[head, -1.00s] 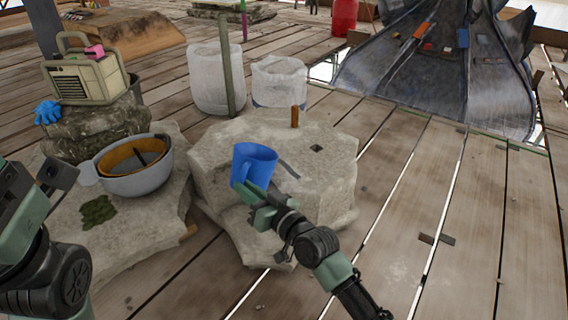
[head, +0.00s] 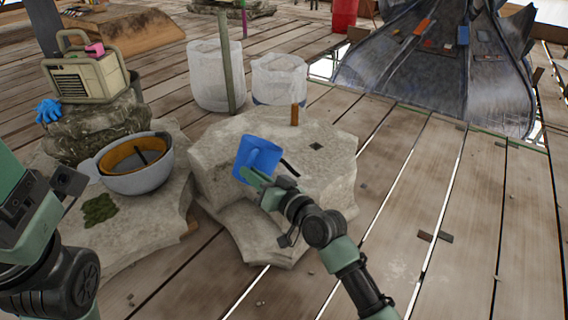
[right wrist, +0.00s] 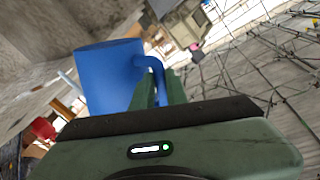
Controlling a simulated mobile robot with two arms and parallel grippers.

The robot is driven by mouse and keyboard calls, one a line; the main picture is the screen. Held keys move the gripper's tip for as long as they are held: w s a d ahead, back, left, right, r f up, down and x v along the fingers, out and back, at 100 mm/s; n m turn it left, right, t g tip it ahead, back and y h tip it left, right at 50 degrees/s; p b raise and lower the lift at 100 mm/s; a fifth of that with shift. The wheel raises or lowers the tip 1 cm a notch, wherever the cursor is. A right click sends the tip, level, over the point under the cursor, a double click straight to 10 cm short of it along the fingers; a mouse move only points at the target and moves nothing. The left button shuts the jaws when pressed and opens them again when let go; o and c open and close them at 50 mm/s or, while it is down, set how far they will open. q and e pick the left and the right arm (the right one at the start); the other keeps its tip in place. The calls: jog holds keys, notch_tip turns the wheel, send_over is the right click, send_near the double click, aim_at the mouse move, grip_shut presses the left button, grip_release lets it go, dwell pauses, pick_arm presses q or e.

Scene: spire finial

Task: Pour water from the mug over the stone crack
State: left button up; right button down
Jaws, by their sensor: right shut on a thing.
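My right gripper (head: 254,178) is shut on the mug's handle. In the right wrist view the mug (right wrist: 103,75) fills the left middle, its handle between the fingers of the gripper (right wrist: 160,88). A short dark line like a crack (head: 290,168) shows on the stone's top, just right of the mug and partly behind the gripper. The mug's inside is hidden and no water is visible. My left arm is at the left edge, its fingers out of frame.
A brown peg (head: 294,116) and a small dark square (head: 316,147) are on the stone's top. White buckets (head: 278,80) stand behind. The plank floor at right is mostly clear.

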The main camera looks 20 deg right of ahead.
jog(key=shift+w+d+r, duration=0.15)
jog(key=shift+d+r, duration=0.05)
jog(key=shift+r, duration=0.15)
dwell(0.7)
